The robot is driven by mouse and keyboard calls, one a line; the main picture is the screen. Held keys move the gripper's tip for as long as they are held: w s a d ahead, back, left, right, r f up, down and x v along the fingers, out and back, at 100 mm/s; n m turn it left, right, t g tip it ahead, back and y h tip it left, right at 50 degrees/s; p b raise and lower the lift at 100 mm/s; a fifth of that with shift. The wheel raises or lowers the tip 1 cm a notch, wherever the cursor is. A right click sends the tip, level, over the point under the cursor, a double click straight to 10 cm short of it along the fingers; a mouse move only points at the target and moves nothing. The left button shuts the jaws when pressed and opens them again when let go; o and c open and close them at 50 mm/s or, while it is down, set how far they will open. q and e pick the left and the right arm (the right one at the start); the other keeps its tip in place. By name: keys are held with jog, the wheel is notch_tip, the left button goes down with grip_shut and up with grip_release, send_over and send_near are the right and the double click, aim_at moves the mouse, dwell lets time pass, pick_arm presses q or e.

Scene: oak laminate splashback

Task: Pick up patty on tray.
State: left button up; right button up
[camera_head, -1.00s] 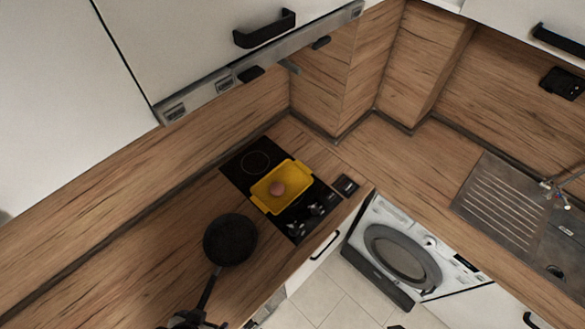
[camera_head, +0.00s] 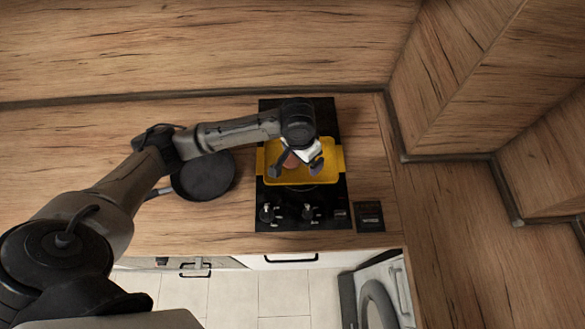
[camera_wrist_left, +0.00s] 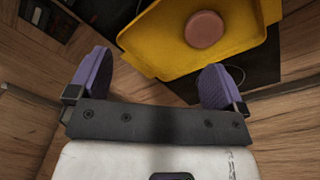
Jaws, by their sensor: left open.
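The patty (camera_wrist_left: 206,29) is a round, flat, pinkish-brown disc lying on the yellow tray (camera_wrist_left: 165,59) in the left wrist view. In the head view the tray (camera_head: 331,174) sits on the black cooktop, and the patty (camera_head: 290,160) is partly hidden by my gripper. My left gripper (camera_head: 297,171) is over the tray, with its fingers spread. In the left wrist view its two purple-padded fingers (camera_wrist_left: 155,82) are apart with nothing between them, and the patty lies beyond them. My right gripper is not in view.
The black cooktop (camera_head: 328,205) has knobs (camera_head: 288,212) along its front. A black frying pan (camera_head: 204,177) lies on the wooden counter to the left, close beneath my left arm. A small dark object (camera_head: 370,217) lies right of the cooktop. The wooden wall rises behind.

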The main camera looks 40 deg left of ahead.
pick_arm(q)
jog(key=w+a+n+b, duration=0.2)
jog(key=w+a+b, duration=0.1)
jog(key=a, duration=0.4)
jog(key=b, duration=0.2)
send_over(292, 157)
jog(key=shift+n+g+y, duration=0.3)
jog(key=shift+n+y, duration=0.1)
notch_tip(292, 157, down, 8)
jog(key=shift+r, duration=0.25)
notch_tip(292, 157, down, 4)
jog(key=shift+f, duration=0.6)
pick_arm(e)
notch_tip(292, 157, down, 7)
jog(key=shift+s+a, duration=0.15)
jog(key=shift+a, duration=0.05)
pick_arm(q)
jog(key=shift+c, duration=0.2)
jog(key=c, duration=0.9)
jog(key=shift+c, duration=0.5)
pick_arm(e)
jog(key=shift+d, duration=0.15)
